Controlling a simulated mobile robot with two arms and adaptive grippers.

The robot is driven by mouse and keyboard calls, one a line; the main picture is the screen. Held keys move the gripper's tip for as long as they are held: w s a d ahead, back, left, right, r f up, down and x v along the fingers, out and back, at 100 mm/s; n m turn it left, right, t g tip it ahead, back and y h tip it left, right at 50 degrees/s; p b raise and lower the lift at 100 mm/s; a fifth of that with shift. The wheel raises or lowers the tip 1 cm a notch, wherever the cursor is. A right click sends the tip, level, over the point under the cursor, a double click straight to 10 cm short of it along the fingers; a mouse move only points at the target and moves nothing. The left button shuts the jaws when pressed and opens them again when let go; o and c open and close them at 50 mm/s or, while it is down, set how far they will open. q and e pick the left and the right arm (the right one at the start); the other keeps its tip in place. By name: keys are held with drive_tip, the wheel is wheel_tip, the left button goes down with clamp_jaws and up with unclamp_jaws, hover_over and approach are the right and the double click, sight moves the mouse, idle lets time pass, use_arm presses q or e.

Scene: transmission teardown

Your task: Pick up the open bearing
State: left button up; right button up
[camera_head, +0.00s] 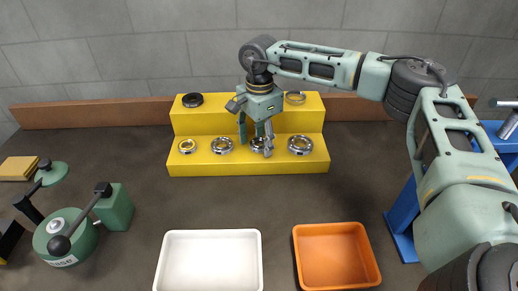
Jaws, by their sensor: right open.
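A yellow two-step stand (200,123) holds ring-shaped parts. On its lower step lie a small brass-centred ring (187,146), a silver bearing (222,146), a silver bearing partly hidden by my fingers (256,145), and a larger silver bearing (300,145). A black ring (192,100) and a thin metal ring (295,97) lie on the upper step. I cannot tell for certain which one is the open bearing. My right gripper (255,145) points down, open, with its fingers over the partly hidden bearing; contact is unclear. My left gripper is not in view.
A white tray (166,262) and an orange tray (301,262) stand empty in front. A green device with a black lever (65,237) and a green block (115,208) stand at left. Blue equipment (400,222) is at right. Table between stand and trays is clear.

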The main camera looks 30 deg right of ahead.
drive_tip(key=shift+r, duration=0.1)
drive_tip(key=c, duration=1.2)
drive_tip(key=shift+c, duration=0.2)
